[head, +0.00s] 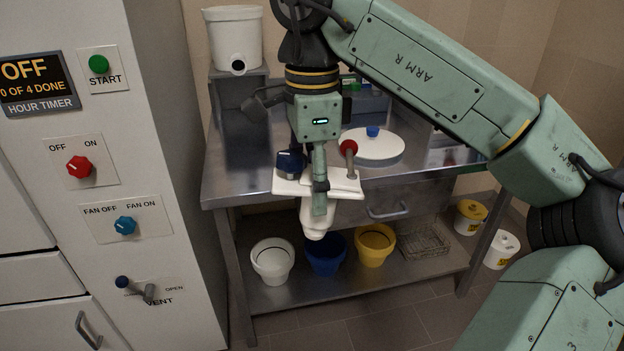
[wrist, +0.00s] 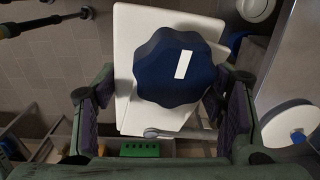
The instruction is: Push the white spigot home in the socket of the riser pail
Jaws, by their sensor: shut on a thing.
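My gripper (head: 320,192) is shut on the white spigot (head: 316,220), which hangs in front of the steel table's front edge. The spigot has a wide white plate and a dark blue lobed knob (head: 290,160). In the wrist view the blue knob (wrist: 178,66) with a white stripe lies between the fingers of my gripper (wrist: 160,112), over the white plate (wrist: 130,40). The white riser pail (head: 232,38) stands on a grey riser at the back left of the table. Its dark round socket (head: 238,66) faces front, low on the wall, apart from the spigot.
A white lid (head: 385,152) with a blue knob lies on the steel table (head: 228,180), near a red knob on a grey stem (head: 348,148). White, blue and yellow pails (head: 272,262) stand on the lower shelf. A control cabinet (head: 170,180) stands close on the left.

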